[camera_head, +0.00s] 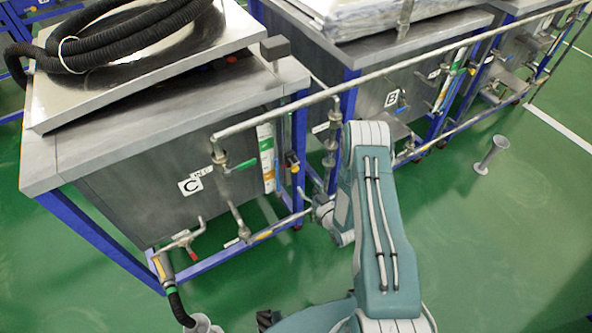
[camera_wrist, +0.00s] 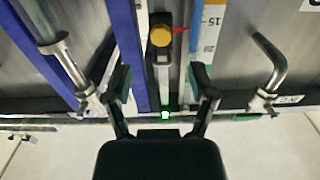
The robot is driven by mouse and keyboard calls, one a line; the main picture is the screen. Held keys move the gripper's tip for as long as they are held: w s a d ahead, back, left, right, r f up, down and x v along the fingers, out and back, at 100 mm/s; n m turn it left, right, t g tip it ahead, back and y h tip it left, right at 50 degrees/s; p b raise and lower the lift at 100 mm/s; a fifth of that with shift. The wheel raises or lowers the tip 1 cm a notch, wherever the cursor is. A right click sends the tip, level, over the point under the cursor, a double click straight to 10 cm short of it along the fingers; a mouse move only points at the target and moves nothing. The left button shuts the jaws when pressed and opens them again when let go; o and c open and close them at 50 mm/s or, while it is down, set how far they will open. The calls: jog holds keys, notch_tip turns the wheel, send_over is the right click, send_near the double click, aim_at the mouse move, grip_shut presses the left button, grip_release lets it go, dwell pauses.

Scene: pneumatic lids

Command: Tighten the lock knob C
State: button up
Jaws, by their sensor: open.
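A yellow knob (camera_wrist: 161,36) on a grey metal strip shows in the wrist view, with a small red pointer beside it. I take it for lock knob C. In the head view, a small yellow-and-black fitting (camera_head: 291,158) on the frame of the tank marked C (camera_head: 190,186) seems to be the same knob. My gripper (camera_wrist: 161,82) is open and empty. Its two dark fingers spread to either side of the strip, lower in the wrist view than the knob and apart from it. In the head view the gripper is small beside my arm, and its fingers are unclear.
Blue frame legs and pipes stand close left of the fingers, and a bent metal handle (camera_wrist: 268,66) is to the right. A long pipe (camera_head: 400,75) runs past the tanks. Tank B (camera_head: 391,99) stands behind. Green floor (camera_head: 480,250) is open at right, with a grey post (camera_head: 491,155).

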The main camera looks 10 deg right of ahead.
aim_at(296, 170)
jog(key=x, duration=0.8)
jog(key=shift+w, duration=0.1)
grip_shut()
